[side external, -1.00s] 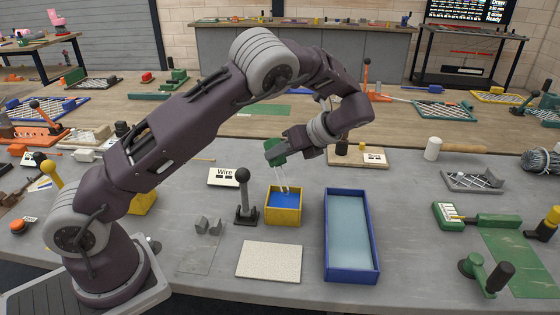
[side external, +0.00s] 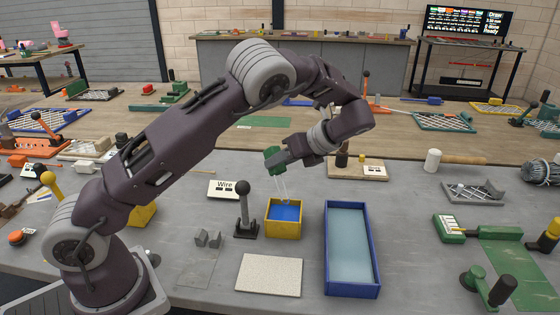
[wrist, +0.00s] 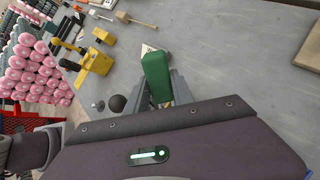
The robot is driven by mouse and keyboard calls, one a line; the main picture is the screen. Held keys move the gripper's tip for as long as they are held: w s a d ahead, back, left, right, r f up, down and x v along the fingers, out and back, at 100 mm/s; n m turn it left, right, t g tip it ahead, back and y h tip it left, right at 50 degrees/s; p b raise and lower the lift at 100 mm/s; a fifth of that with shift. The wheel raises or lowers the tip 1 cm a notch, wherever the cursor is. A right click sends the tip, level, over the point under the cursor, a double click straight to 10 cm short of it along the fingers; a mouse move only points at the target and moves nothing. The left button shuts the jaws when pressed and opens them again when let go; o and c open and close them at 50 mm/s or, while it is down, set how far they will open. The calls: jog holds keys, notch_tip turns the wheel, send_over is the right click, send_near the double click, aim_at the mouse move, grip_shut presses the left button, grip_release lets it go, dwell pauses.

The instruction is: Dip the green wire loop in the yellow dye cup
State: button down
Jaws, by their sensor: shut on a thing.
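My gripper (side external: 279,161) is shut on a green block-shaped handle (side external: 272,155). Thin pale wires (side external: 281,187) hang down from the handle. In the wrist view the green handle (wrist: 157,78) sits between the jaws; the wires do not show there. A square yellow cup (side external: 283,232) with blue inside stands on the grey table below the handle. The wires' lower ends overlap the cup's opening in the side view. I cannot tell whether they touch the blue surface.
A long blue trough (side external: 352,286) stands right of the cup. A black lever (side external: 245,212) stands close on its left, and a pale speckled plate (side external: 269,275) lies in front. Another yellow box (side external: 142,214) is partly hidden behind my arm. A "Wire" card (side external: 224,189) lies behind the lever.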

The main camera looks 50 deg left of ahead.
aim_at(272, 147)
jog(key=shift+r, duration=2.5)
